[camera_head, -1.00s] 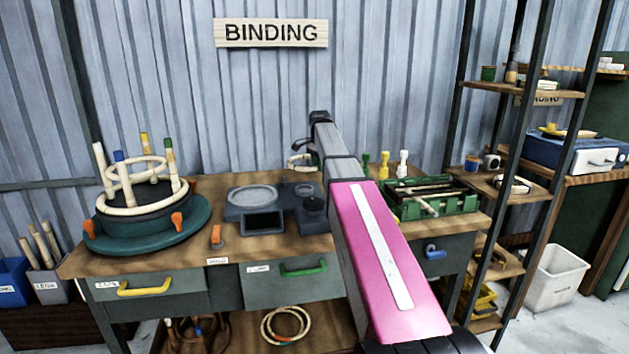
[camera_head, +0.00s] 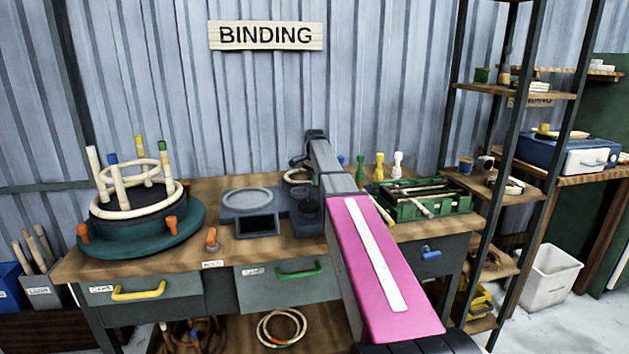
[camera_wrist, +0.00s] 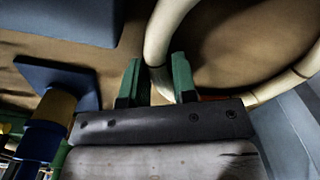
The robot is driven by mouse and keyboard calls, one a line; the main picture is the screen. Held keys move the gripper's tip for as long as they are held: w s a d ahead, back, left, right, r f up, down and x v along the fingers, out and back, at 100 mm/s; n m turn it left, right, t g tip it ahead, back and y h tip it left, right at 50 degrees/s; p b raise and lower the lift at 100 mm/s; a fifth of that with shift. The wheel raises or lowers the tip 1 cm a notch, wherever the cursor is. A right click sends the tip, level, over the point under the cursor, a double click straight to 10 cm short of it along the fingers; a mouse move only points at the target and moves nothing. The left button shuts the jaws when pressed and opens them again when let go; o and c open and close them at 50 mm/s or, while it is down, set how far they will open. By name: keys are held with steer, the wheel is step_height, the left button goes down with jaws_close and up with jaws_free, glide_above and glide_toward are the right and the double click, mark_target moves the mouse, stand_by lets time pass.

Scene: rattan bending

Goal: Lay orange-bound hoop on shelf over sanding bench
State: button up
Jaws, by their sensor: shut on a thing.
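My gripper (camera_wrist: 157,85) is shut on a pale rattan hoop (camera_wrist: 160,35), whose tube passes between the green fingers in the wrist view. A bit of orange-red shows on it beside the right finger. In the head view the held hoop (camera_head: 298,176) shows partly behind my wrist, low over the back of the binding bench (camera_head: 200,187); whether it touches the bench I cannot tell. At the right, a wall shelf (camera_head: 570,71) bears small white items above a bench (camera_head: 590,177) with a blue machine (camera_head: 568,152). The sign there is partly hidden and ends in "NDING".
A tall black-framed rack (camera_head: 515,140) stands between the two benches. A green tray (camera_head: 425,207) and several colored pegs (camera_head: 380,165) are right of my arm. A round jig (camera_head: 140,235) is at left. Another hoop (camera_head: 282,328) lies under the bench. A white bin (camera_head: 550,275) stands at right.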

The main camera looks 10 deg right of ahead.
steer(key=shift+f, duration=0.1)
steer(key=o, duration=0.9)
steer(key=shift+o, duration=0.2)
